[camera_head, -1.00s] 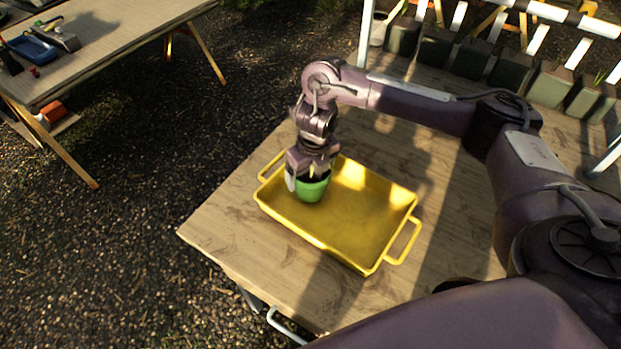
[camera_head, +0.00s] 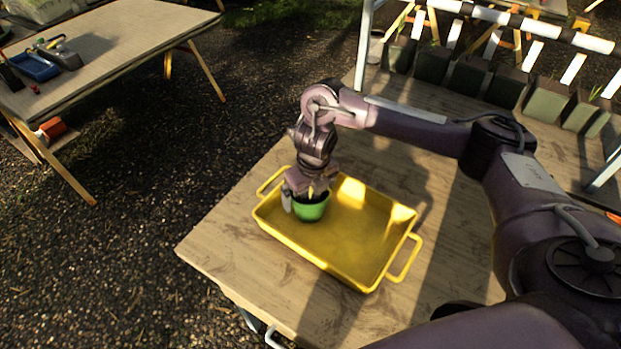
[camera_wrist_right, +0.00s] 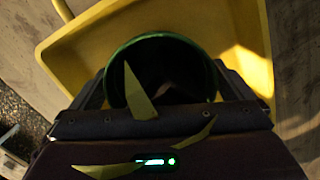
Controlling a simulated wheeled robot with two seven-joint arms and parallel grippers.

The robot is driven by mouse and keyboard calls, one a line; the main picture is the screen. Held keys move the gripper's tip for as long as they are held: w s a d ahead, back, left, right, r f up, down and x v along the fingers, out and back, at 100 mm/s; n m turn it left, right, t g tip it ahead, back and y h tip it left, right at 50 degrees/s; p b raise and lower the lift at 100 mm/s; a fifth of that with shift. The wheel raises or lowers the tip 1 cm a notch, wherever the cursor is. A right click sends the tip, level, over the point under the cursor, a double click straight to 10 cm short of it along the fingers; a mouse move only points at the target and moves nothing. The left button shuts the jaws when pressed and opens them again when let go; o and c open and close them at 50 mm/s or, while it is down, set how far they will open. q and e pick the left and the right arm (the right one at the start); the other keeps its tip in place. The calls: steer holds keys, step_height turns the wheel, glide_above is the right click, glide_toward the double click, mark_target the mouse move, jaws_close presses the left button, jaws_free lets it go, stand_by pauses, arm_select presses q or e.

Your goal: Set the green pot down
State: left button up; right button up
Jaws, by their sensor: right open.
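The green pot (camera_head: 311,211) stands upright in the left part of the yellow tray (camera_head: 350,273) on the wooden table. It holds dark soil and a few pale green leaves. My right gripper (camera_head: 305,194) is directly above the pot, with its open fingers at the rim. In the right wrist view the green pot (camera_wrist_right: 128,46) shows its rim between the two fingers, and leaves stick up in front of the camera. The pot's base is partly hidden, but it appears to rest on the tray floor. My left gripper is not in view.
The tray's right part is empty. Bare table (camera_head: 225,240) surrounds the tray. A row of dark square pots (camera_head: 470,75) stands at the table's back under a rack with white tubes. Another table (camera_head: 100,50) with a blue tray (camera_head: 33,66) is at upper left.

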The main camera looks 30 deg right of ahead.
steer(key=r+p, duration=0.1)
steer(key=r, duration=0.2)
steer(key=r+p, duration=0.1)
steer(key=r, duration=0.2)
steer(key=s+r+p, duration=0.1)
steer(key=r, duration=0.3)
steer(key=shift+d+r, duration=0.1)
steer(key=shift+s+r+p, duration=0.2)
steer(key=shift+r+p, duration=0.1)
steer(key=shift+r, duration=0.4)
